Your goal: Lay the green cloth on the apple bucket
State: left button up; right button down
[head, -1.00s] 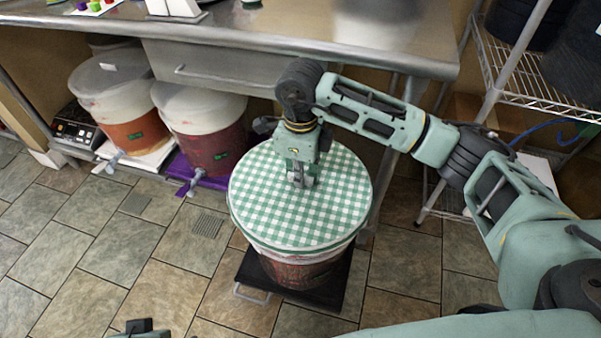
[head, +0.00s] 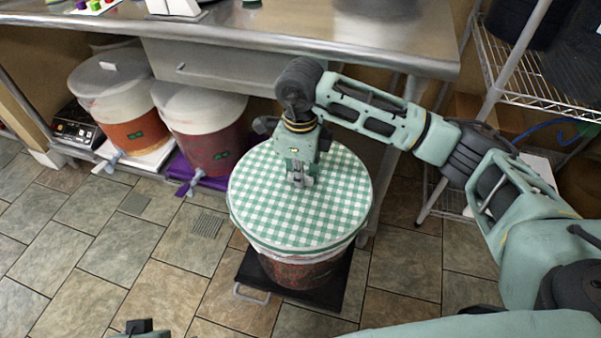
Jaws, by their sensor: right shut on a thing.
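The green and white checked cloth (head: 300,222) lies spread over the top of a bucket (head: 305,272) in the middle of the head view. The cloth covers the whole top, so the bucket's contents show only as a dark red side below the rim. My right gripper (head: 300,184) points down at the middle of the cloth, its fingertips at the cloth's surface. It is shut on the cloth. Of my left arm only a small dark part shows at the bottom edge; its gripper's fingers are not visible.
The bucket stands on a black wheeled base (head: 325,288) with a metal handle. An orange-filled bucket (head: 125,100) and a dark red one (head: 207,130) stand to the left under the steel table (head: 270,30). A wire shelf (head: 550,95) is at right. Tiled floor in front is clear.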

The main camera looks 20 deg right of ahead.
pick_arm(q)
jog(key=shift+f+b, duration=0.45)
jog(key=shift+f, duration=0.05)
pick_arm(e)
jog(key=shift+f, duration=0.55)
dwell(0.4)
pick_arm(q)
jog(key=shift+w+d, duration=0.1)
jog(key=shift+w, duration=0.35)
pick_arm(e)
jog(key=shift+f, duration=0.15)
pick_arm(q)
jog(key=shift+w+d+r+t+b, duration=0.15)
jog(key=shift+w+t, duration=0.15)
jog(key=shift+w, duration=0.15)
jog(key=shift+w+d+r+t+b, duration=0.1)
jog(key=shift+w+t+b, duration=0.05)
jog(key=shift+w+t, duration=0.2)
pick_arm(e)
jog(key=shift+f, duration=0.1)
dwell(0.9)
pick_arm(q)
jog(key=shift+w+d+r, duration=0.1)
jog(key=shift+w, duration=0.3)
pick_arm(e)
jog(key=c, duration=1.8)
grip_release()
jog(key=shift+o, duration=0.6)
